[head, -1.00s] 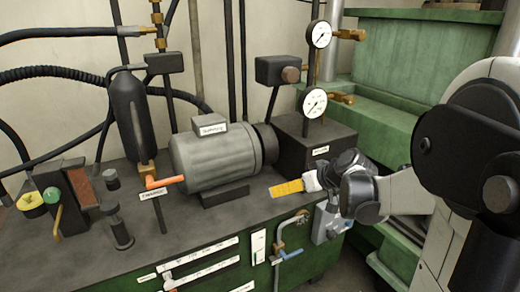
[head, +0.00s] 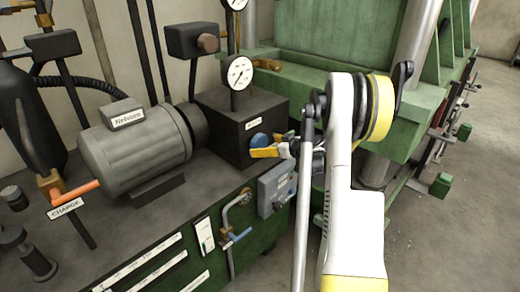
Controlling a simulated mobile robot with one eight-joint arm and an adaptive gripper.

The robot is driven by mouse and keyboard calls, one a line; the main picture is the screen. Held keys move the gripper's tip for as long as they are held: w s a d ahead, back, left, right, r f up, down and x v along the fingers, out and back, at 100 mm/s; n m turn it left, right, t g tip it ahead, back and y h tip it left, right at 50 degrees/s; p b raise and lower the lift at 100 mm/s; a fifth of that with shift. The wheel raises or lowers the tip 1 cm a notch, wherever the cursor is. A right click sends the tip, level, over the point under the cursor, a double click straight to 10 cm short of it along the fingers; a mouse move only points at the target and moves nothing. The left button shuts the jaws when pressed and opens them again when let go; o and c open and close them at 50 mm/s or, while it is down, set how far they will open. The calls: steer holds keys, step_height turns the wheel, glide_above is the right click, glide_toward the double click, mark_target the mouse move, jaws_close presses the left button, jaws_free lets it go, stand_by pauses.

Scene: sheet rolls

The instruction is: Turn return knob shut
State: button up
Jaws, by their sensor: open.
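A round blue knob (head: 258,140) sits on the front face of the dark pump box (head: 222,130). A small white label (head: 253,124) is just above it, too small to read for sure, so I cannot confirm that this is the return knob. My gripper (head: 268,150) is at the right end of that face, with a yellow finger pointing left just below and in front of the knob. It is open with nothing seen between its fingers. Whether it touches the knob cannot be told. My arm hides the area right of the gripper.
A gauge (head: 238,73) stands on the box. A grey motor (head: 138,145) is left of it, and an orange-handled valve (head: 75,193) labelled CHARGE further left. Below are a grey switch box (head: 276,190) and a blue-handled valve (head: 236,238). The green press (head: 305,95) rises behind.

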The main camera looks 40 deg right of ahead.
mark_target(262, 145)
steer(key=shift+b+x, duration=0.4)
steer(key=shift+x, duration=1.2)
steer(key=c, duration=1.2)
